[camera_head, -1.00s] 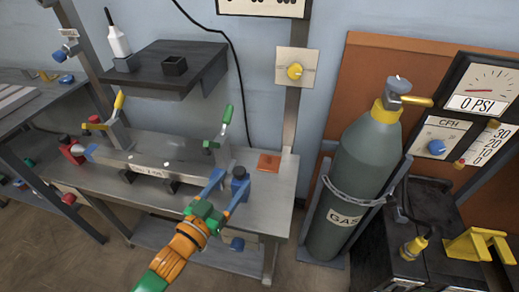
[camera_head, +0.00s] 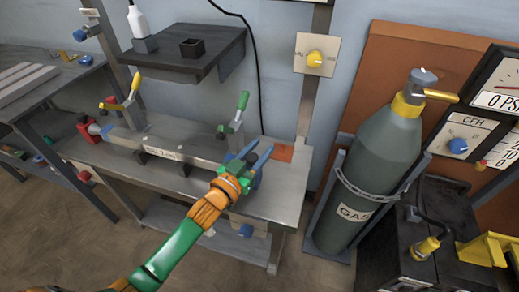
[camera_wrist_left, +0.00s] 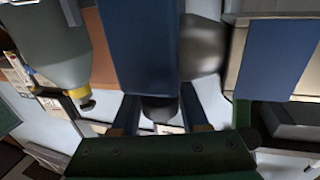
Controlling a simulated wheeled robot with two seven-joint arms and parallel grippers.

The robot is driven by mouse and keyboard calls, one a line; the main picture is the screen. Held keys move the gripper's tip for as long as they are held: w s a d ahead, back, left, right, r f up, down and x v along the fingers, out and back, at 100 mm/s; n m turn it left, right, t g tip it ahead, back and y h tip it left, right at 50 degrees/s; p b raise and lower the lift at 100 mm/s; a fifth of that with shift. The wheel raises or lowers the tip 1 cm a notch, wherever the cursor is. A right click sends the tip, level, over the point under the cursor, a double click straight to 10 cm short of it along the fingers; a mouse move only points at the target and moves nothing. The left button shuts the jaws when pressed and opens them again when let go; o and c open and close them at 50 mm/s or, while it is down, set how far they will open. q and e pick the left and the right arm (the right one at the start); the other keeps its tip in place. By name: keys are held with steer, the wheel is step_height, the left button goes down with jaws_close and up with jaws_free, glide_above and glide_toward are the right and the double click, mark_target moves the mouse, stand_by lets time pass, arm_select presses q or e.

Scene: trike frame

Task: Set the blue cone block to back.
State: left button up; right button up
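The blue cone block (camera_head: 250,159) stands near the right end of the grey tube on the metal bench. My left gripper (camera_head: 252,166) reaches it from the front, its blue fingers spread apart on either side of the block. The gripper hides much of the block, and I cannot tell whether the fingers touch it. In the left wrist view, the open blue fingers of my left gripper (camera_wrist_left: 208,60) show with a grey rounded metal part (camera_wrist_left: 203,46) between them. My right gripper is not in view.
The grey tube (camera_head: 170,147) lies along the bench (camera_head: 285,190), with a green-handled clamp (camera_head: 238,112) and a yellow-handled clamp (camera_head: 130,92) beside it. A black shelf (camera_head: 190,52) hangs above. A gas cylinder (camera_head: 380,155) stands to the right. An orange plate (camera_head: 283,152) lies beyond the gripper.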

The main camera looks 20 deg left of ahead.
arm_select(q)
jaws_close()
stand_by(1.1)
